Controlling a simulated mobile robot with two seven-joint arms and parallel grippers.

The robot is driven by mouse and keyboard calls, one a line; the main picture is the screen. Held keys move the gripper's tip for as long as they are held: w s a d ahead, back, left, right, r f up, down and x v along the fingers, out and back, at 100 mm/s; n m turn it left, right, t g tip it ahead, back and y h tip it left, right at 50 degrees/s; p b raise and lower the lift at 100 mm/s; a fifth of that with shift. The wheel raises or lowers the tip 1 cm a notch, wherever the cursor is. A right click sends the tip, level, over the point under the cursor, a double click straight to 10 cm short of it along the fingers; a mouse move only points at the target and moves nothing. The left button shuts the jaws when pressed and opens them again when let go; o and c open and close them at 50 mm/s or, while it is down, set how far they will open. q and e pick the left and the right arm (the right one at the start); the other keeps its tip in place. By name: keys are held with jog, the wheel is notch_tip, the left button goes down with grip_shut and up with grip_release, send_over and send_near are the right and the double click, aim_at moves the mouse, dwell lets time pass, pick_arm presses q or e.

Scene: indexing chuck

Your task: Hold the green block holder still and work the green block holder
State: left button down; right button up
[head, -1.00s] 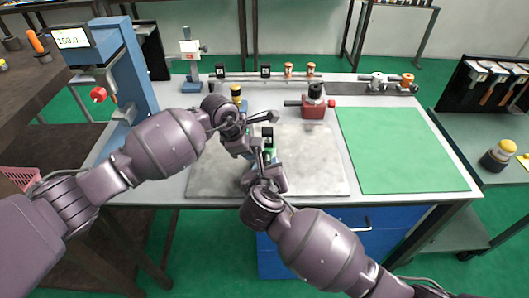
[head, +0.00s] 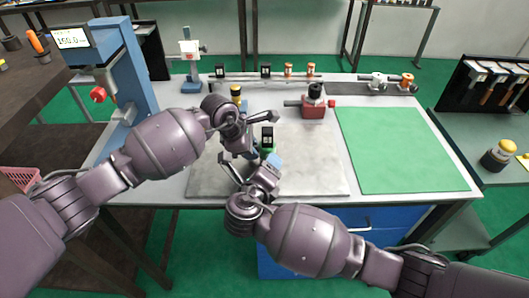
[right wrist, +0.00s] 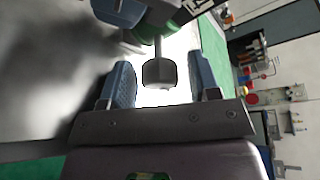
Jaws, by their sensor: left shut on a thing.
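The green block holder (head: 267,148), a small green body with a black top, stands on the grey plate in the head view, partly hidden by my grippers. My left gripper (head: 258,137) is shut on it from the left. My right gripper (head: 250,163) is open in front of it, fingers spread. In the right wrist view, part of the green holder (right wrist: 157,28) shows at the top. A grey knob (right wrist: 158,72) on a short stem stands between the two blue finger pads of my right gripper (right wrist: 165,82), with a gap on both sides.
The grey plate (head: 315,165) has free room right of the holder. A green mat (head: 400,150) lies further right. A red block (head: 314,110) with a dark knob stands behind. A blue height stand (head: 128,75) rises at the left.

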jog(key=shift+o, duration=0.2)
jog(key=shift+m+y, duration=0.6)
jog(key=shift+m, duration=0.3)
jog(key=m+g+y, duration=0.1)
jog(key=m, duration=0.2)
jog(key=shift+d+y, duration=0.15)
jog(key=shift+y, duration=0.25)
jog(key=m+y, duration=0.2)
jog(key=m, duration=0.1)
jog(key=shift+y, duration=0.3)
jog(key=shift+s+d+r+m, duration=0.1)
jog(key=shift+s+r+m, duration=0.15)
jog(key=shift+m, duration=0.15)
jog(key=a+v, duration=0.1)
jog(key=v, duration=1)
jog(key=s+d+f+m, duration=0.2)
jog(key=d+f+m, duration=0.4)
jog(key=m, duration=0.5)
jog(key=s+d+f+m, duration=0.2)
jog(key=d+f+m, duration=0.3)
jog(key=d+m, duration=0.4)
jog(key=s+d+f+m+g, duration=0.1)
jog(key=s+d+f+m, duration=0.2)
jog(key=m, duration=1)
jog(key=d+f, duration=0.3)
jog(key=d, duration=0.1)
jog(key=shift+d+f, duration=0.15)
jog(key=shift+f, duration=0.15)
